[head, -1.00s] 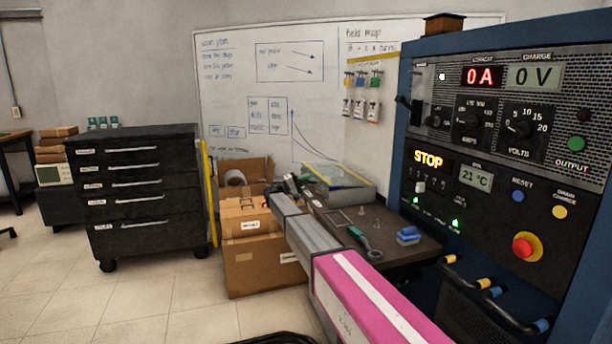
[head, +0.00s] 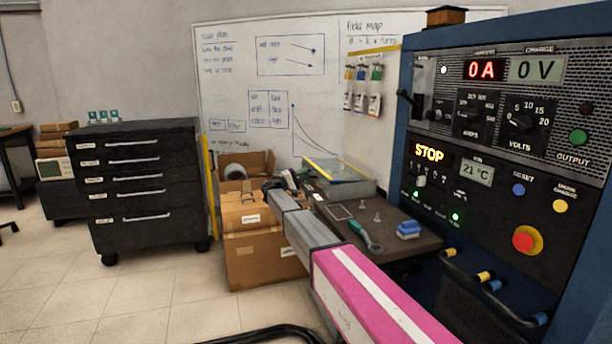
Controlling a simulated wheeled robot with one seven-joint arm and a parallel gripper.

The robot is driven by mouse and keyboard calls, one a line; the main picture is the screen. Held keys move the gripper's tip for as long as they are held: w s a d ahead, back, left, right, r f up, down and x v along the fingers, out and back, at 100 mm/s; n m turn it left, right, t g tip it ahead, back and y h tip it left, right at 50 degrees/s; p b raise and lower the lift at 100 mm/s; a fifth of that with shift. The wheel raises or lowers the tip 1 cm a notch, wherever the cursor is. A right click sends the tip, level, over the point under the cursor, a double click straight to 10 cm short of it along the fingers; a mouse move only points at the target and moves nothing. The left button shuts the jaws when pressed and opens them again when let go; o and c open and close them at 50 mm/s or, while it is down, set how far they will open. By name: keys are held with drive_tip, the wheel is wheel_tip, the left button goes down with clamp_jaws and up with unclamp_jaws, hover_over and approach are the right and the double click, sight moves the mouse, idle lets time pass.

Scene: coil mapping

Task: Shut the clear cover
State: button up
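The clear cover (head: 336,170) is a see-through panel with a yellow edge strip. It sits on a grey box at the back of the dark workbench, near the whiteboard. It looks low and nearly flat over the box, but I cannot tell whether it is fully down. My arm reaches from the lower right toward the bench, and my gripper (head: 290,184) is at the bench's left edge, just left of the box. It is small and dark here, so its fingers and any contact with the cover cannot be made out.
The bench (head: 400,232) holds a green-handled wrench (head: 366,238), a blue block (head: 408,230) and small pegs. Cardboard boxes (head: 262,255) stand below my arm. A blue power cabinet (head: 480,150) borders the right. A black drawer unit (head: 140,190) is left, with free floor before it.

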drive_tip(key=v, duration=0.9)
drive_tip(key=shift+a, duration=0.3)
drive_tip(key=shift+s, duration=0.1)
